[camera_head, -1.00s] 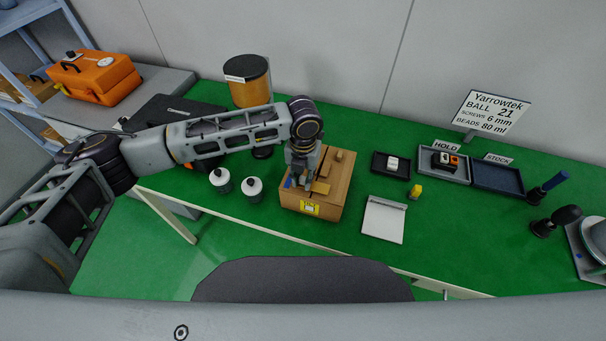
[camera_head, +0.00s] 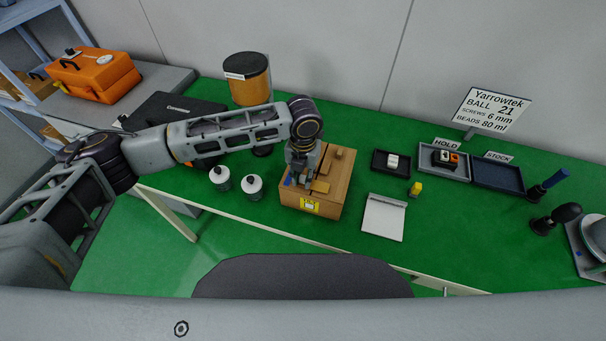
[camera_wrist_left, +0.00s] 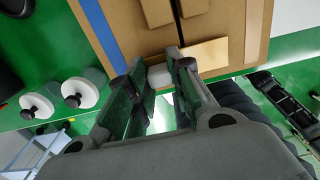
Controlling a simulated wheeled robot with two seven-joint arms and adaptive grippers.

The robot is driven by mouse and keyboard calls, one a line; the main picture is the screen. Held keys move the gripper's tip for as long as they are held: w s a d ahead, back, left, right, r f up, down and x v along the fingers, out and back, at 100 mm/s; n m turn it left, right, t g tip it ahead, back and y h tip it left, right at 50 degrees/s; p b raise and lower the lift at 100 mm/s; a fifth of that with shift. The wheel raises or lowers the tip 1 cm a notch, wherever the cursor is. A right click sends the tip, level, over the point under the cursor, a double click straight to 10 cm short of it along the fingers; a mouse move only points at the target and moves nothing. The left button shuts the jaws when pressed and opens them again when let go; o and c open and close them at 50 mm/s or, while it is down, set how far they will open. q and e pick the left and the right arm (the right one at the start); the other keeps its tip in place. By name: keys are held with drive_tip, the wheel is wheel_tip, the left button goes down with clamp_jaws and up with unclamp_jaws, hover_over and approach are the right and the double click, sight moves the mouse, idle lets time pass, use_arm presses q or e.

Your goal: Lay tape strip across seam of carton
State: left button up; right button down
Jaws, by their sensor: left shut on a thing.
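The brown carton (camera_head: 333,204) stands on the green bench in front of me, with a yellow label on its near side. My left gripper (camera_head: 298,183) is low over the carton's top. In the left wrist view the gripper (camera_wrist_left: 158,84) is shut on a pale block at one end of the flat tan tape strip (camera_wrist_left: 207,54). The fingers hide part of the carton. My right gripper is not in view.
Two white-topped bottles (camera_head: 252,187) stand left of the carton. A white plate (camera_head: 384,218) and a small yellow item (camera_head: 416,189) lie to its right. Trays (camera_head: 497,178) sit further right. A large orange jar (camera_head: 247,80) stands behind. Green bench shows bare between them.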

use_arm(q)
drive_tip(key=shift+f, duration=0.3)
drive_tip(key=o, duration=0.8)
drive_tip(key=shift+r, duration=0.1)
drive_tip(key=shift+r, duration=5.95)
drive_tip(key=shift+d+f, duration=0.1)
